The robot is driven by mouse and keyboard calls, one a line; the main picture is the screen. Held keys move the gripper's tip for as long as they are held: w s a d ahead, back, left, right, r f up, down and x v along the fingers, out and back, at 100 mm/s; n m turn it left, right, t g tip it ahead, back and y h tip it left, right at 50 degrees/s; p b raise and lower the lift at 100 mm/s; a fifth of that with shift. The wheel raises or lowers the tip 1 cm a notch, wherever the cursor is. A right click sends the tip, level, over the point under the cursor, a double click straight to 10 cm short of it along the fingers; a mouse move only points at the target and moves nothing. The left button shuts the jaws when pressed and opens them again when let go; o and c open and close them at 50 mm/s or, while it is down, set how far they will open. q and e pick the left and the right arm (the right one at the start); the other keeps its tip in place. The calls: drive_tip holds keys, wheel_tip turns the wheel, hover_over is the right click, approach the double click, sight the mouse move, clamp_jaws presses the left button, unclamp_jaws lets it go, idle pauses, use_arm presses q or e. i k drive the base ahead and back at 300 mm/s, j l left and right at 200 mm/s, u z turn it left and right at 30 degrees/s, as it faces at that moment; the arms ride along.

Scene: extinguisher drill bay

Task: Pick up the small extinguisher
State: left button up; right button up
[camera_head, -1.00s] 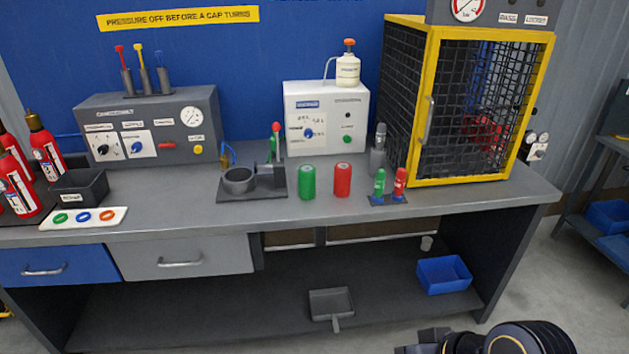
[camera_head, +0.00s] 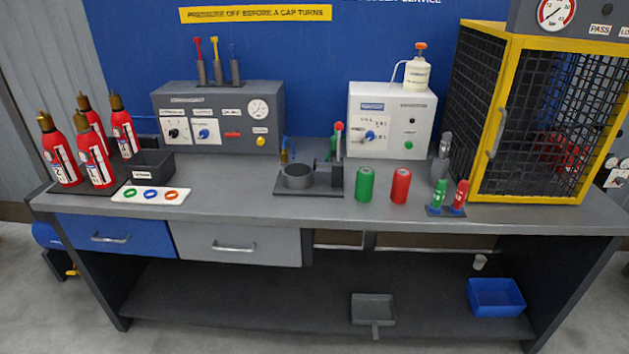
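One stands at the far left (camera_head: 60,152), one in front (camera_head: 95,160), one behind (camera_head: 89,115) and one at the right of the group (camera_head: 123,128). They look close in size, and I cannot tell which is the small one. The rear one is partly hidden by the front one. Neither of my grippers is in view.
A black bin (camera_head: 151,165) and a white card with coloured rings (camera_head: 151,195) sit right of the extinguishers. A grey control box (camera_head: 240,105), a cup fixture (camera_head: 297,181), green (camera_head: 365,184) and red (camera_head: 400,186) cylinders and a yellow-framed cage (camera_head: 497,190) stand farther right.

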sight(57, 151)
drive_tip(key=u, duration=1.45)
drive_tip(key=i+z, duration=0.1)
drive_tip(key=z, duration=0.4)
drive_tip(key=i+j+z, duration=0.8)
drive_tip(key=j, duration=0.3)
